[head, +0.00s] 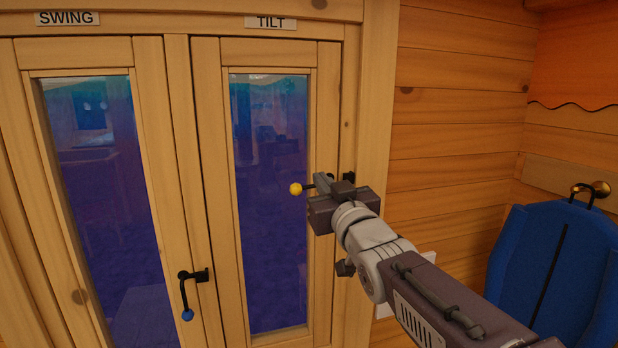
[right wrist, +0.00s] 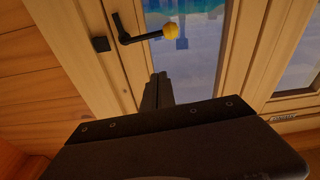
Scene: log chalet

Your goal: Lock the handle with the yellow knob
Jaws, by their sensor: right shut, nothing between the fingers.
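The handle with the yellow knob (head: 296,189) is on the right-hand window sash, under the TILT label. Its lever is about horizontal, with the knob pointing left over the glass in the head view. In the right wrist view the black lever and yellow knob (right wrist: 171,31) show whole, beyond the fingertips. My right gripper (head: 322,182) is shut and empty, in front of the handle, and hides part of the lever in the head view. In the right wrist view its fingers (right wrist: 158,90) look apart from the lever. My left gripper is out of view.
A second handle with a blue knob (head: 187,315) hangs down on the left sash, under the SWING label (head: 67,18). The TILT label (head: 270,23) is above the right sash.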

